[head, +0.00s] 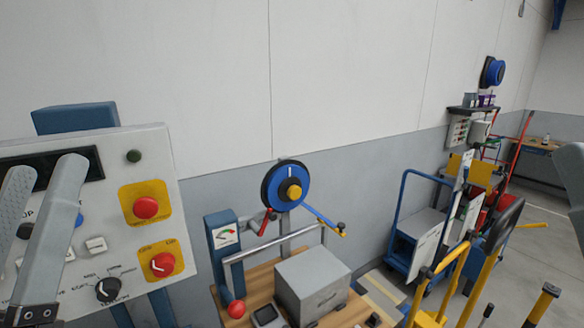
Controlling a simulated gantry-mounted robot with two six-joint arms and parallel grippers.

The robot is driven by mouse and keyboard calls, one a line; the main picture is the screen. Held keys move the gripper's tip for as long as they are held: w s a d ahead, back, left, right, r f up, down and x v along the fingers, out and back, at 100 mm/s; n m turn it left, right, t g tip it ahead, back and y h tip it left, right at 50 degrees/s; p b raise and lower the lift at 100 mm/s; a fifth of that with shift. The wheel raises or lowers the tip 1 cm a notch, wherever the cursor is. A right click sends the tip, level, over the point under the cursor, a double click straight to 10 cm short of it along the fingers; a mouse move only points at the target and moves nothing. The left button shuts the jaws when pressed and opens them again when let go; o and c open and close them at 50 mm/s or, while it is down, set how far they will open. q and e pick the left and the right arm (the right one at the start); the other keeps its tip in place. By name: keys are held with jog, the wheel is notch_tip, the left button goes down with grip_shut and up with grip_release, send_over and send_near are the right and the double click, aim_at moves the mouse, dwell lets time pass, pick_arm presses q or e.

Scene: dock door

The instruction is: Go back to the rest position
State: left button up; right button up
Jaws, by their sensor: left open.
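My left gripper (44,168) is at the left edge, in front of a grey control panel (140,170). Its two grey fingers point up and stand apart with nothing between them. They cover part of the panel's dark display and left side. I cannot tell whether they touch the panel. The panel has red buttons on yellow plates (146,207) and a black rotary knob (108,290). My right gripper is not in view; only a grey rounded shape shows at the right edge.
A wooden bench (259,297) holds a grey box (312,284), a blue-black wheel (285,187) and a blue gauge post (222,258). A blue cart (407,225) and yellow-railed equipment (459,262) stand at the right. Floor shows at the far right.

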pick_arm(q)
notch_tip(320, 180, up, 34)
jog(key=s+d+m+h+p, duration=0.25)
jog(key=m+h+p, duration=0.25)
jog(key=p, duration=2.7)
notch_tip(320, 180, down, 59)
jog(key=b, duration=5.9)
jog(key=shift+w+d, duration=0.15)
jog(key=shift+w, duration=0.25)
jog(key=shift+r, duration=0.1)
